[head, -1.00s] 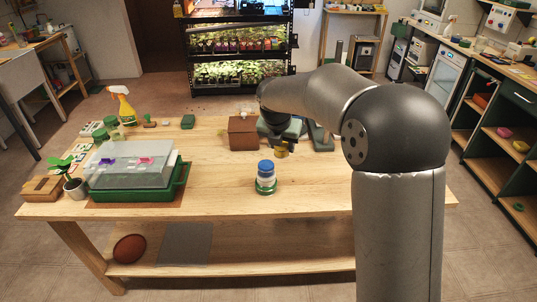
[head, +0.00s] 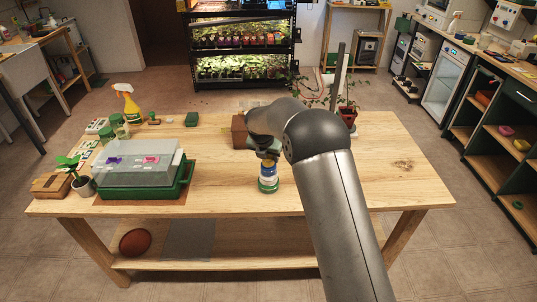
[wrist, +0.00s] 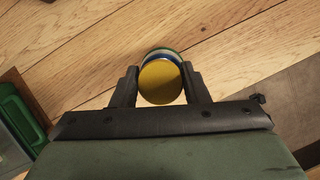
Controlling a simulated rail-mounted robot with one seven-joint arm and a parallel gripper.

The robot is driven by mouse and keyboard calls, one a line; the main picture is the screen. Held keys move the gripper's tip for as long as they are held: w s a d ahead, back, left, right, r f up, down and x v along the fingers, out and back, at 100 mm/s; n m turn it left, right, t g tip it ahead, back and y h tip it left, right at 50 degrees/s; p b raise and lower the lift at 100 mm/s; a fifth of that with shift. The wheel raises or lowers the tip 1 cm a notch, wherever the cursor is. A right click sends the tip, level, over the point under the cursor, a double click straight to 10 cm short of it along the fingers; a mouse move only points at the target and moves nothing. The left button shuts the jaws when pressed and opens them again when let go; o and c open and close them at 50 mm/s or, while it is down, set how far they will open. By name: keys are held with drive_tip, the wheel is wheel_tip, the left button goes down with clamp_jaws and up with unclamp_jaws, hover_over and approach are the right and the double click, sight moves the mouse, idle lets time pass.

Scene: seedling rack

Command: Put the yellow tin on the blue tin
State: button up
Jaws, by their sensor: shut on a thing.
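My gripper (head: 268,156) is shut on the yellow tin (wrist: 160,82), which sits between its two fingers in the wrist view. The blue tin (head: 268,168) is directly below, on top of a small stack with a white band (head: 268,178) and a green bottom (head: 268,187) on the table. In the wrist view only a thin blue rim (wrist: 157,54) and a green edge show past the yellow tin. The yellow tin looks nearly centred over the blue one. I cannot tell whether they touch.
A green tray with a clear lid (head: 138,155) stands on the table to the left. A brown box (head: 239,130) is just behind my gripper. A potted plant (head: 347,115) stands at the back right. The table's right side (head: 400,175) is clear.

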drive_tip(key=shift+f, duration=0.15)
drive_tip(key=o, duration=1)
